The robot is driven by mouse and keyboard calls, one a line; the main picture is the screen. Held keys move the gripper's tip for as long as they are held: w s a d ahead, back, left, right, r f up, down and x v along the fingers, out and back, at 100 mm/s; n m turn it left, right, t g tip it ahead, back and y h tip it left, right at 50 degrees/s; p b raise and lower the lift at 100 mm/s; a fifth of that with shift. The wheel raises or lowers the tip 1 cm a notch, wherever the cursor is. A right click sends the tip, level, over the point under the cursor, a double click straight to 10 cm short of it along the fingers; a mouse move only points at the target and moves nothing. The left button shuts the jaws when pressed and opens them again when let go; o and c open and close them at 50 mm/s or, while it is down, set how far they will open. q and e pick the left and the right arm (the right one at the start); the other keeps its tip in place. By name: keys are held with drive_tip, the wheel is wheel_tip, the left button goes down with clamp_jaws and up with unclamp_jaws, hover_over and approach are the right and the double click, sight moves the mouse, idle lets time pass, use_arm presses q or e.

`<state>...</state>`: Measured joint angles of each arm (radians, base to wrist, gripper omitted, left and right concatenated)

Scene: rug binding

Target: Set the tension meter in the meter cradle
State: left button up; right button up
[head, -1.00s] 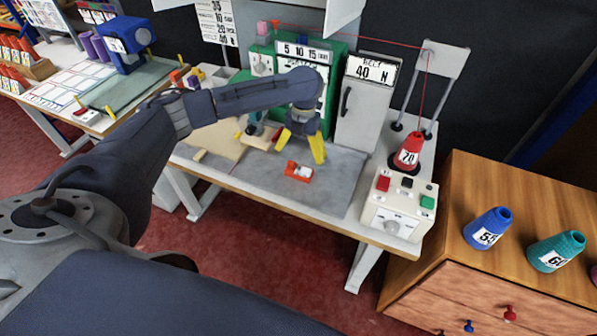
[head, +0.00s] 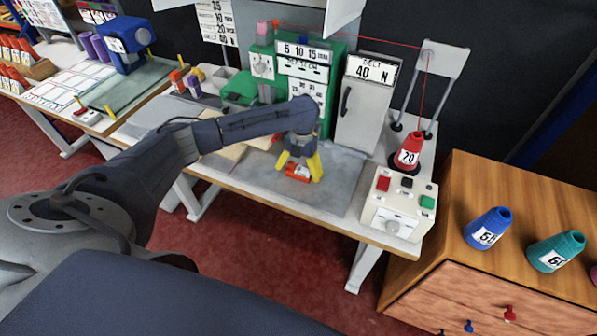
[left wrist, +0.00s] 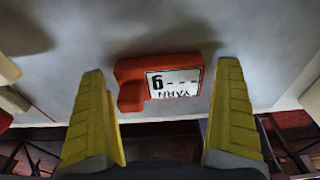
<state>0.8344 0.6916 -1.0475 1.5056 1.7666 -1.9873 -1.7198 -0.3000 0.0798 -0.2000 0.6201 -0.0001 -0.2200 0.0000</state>
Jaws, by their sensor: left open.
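The tension meter appears to be the orange-red block with a white display (head: 298,174) lying on the grey mat (head: 335,190). In the left wrist view its orange body (left wrist: 130,92) shows, with upside-down "YARN" lettering on the white face. My left gripper (head: 299,170) has its yellow fingers open above and on either side of the meter. In the left wrist view the open fingers (left wrist: 162,80) show clear space on both sides of it; they do not appear to touch it. I cannot clearly identify the meter cradle; my arm hides part of the table. My right gripper is not in view.
A cream control box (head: 398,208) with coloured buttons and a red cone (head: 408,152) stand at the table's right. A grey cabinet (head: 360,110) and green machine (head: 330,80) stand behind. A red thread runs overhead. The mat right of the gripper is clear.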

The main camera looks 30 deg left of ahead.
use_arm(q)
drive_tip(key=shift+c, duration=0.2)
drive_tip(key=shift+r, duration=0.1)
drive_tip(key=c, duration=1.2)
